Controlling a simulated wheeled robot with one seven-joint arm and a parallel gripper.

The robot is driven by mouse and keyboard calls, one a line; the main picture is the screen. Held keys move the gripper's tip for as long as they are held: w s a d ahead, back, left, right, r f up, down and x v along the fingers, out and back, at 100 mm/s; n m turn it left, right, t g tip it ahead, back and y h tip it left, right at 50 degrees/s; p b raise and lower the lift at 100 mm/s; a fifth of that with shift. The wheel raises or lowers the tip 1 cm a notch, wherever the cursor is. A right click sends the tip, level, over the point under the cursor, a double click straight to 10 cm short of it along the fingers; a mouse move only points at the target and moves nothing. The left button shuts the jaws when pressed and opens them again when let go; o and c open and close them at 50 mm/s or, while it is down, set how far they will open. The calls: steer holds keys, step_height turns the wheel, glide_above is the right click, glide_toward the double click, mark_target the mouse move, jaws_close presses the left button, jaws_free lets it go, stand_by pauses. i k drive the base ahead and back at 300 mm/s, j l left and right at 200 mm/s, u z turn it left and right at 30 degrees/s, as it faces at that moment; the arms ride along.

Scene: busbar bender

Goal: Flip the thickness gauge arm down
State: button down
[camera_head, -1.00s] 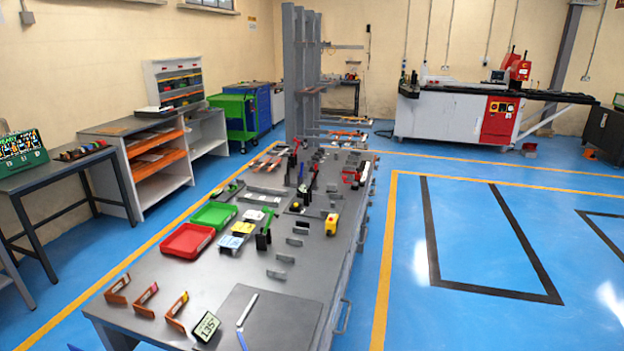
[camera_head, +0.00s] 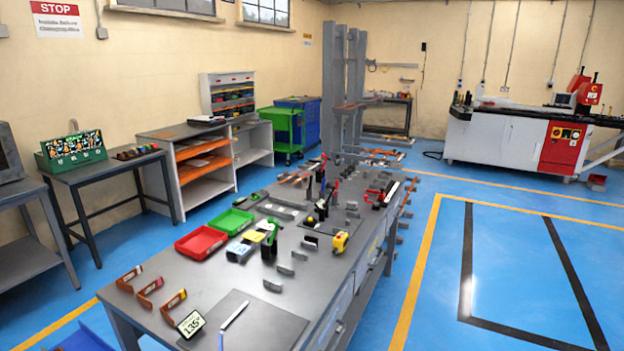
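I cannot pick out the thickness gauge arm for certain. A small black upright device with a raised green lever (camera_head: 272,234) stands on the long grey workbench (camera_head: 215,280), near its middle. Taller dark uprights with red tops (camera_head: 323,175) stand farther back on the bench. A tilted card or display reading about 1.35 (camera_head: 190,323) stands at the near end. At this distance the small parts are too fine to tell apart. My gripper is not in view.
Red (camera_head: 201,243) and green (camera_head: 230,221) trays, a yellow tool (camera_head: 340,241) and several brackets crowd the bench. Blue floor lies open to its right. A side table (camera_head: 110,162) and shelf units (camera_head: 195,150) line the left wall. A red-and-white machine (camera_head: 520,140) stands at the back.

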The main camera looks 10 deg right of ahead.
mark_target(328, 185)
steer(key=i+l+u, duration=0.15)
steer(key=l, duration=0.2)
steer(key=i+l+u, duration=0.35)
steer(key=l, duration=0.4)
steer(key=i+l+u, duration=0.2)
steer(key=l, duration=0.2)
steer(key=l+u, duration=0.15)
steer(key=l, duration=0.25)
steer(key=i+l+u, duration=0.15)
steer(key=l, duration=0.2)
steer(key=i+l+u, duration=0.2)
steer(key=l, duration=0.15)
steer(key=i+l+u, duration=0.15)
steer(key=l, duration=0.25)
steer(key=i+l+u, duration=0.15)
steer(key=l, duration=0.25)
steer(key=i+l+u, duration=0.15)
steer(key=l, duration=0.25)
steer(key=l+u, duration=0.2)
steer(key=l, duration=0.2)
